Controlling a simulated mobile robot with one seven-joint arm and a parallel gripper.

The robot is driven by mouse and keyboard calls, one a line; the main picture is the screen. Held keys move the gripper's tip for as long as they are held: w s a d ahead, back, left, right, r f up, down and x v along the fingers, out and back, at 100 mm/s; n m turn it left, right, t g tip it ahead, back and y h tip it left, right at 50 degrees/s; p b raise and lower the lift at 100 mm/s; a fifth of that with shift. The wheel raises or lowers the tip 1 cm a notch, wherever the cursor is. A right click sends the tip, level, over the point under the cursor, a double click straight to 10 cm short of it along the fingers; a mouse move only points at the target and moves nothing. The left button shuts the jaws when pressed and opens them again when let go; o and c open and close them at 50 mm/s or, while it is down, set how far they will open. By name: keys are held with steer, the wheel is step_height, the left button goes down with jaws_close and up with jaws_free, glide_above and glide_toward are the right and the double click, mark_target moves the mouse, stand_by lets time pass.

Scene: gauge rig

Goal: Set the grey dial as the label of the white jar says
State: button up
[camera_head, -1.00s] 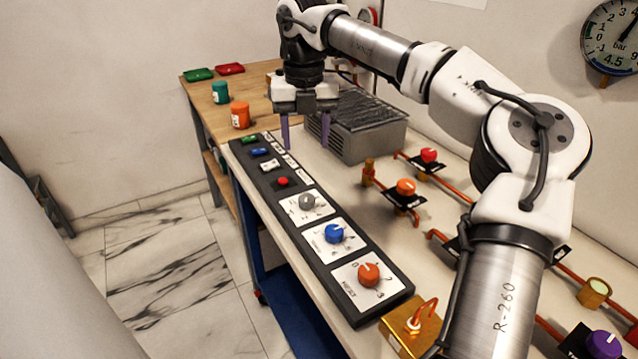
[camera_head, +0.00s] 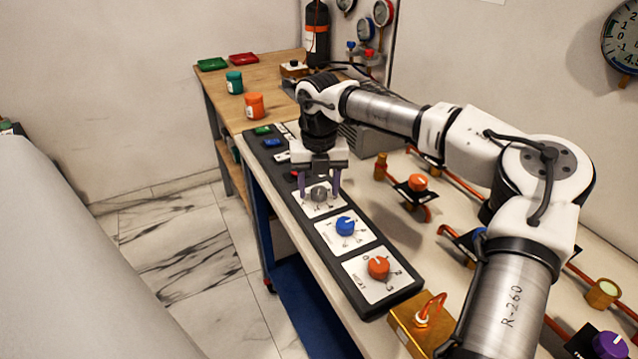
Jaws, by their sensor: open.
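The grey dial (camera_head: 319,195) sits on a white square plate on the dark control panel, above the blue dial in the picture. My gripper (camera_head: 319,188) is open and points down at it. Its two purple fingers show on the left and right of the dial. I cannot tell whether they touch it or how far down they reach. The dial's pointer and scale marks are too small and partly covered to read. No white jar shows; the jars in view are teal (camera_head: 234,82) and orange (camera_head: 254,105), on the wooden table.
The blue dial (camera_head: 345,226) and the orange dial (camera_head: 378,267) follow on the same panel (camera_head: 330,247). Several buttons are at its far end. Orange pipes with valves run to the right. A brass-coloured box (camera_head: 421,325) stands at the panel's near end.

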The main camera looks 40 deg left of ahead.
steer(key=c, duration=1)
steer(key=shift+n, duration=0.4)
steer(key=n, duration=0.4)
steer(key=shift+n, duration=0.3)
steer(key=n+p, duration=0.1)
steer(key=n, duration=0.3)
steer(key=shift+n, duration=0.3)
steer(key=n, duration=0.5)
steer(key=shift+n+p, duration=0.4)
steer(key=shift+n, duration=2)
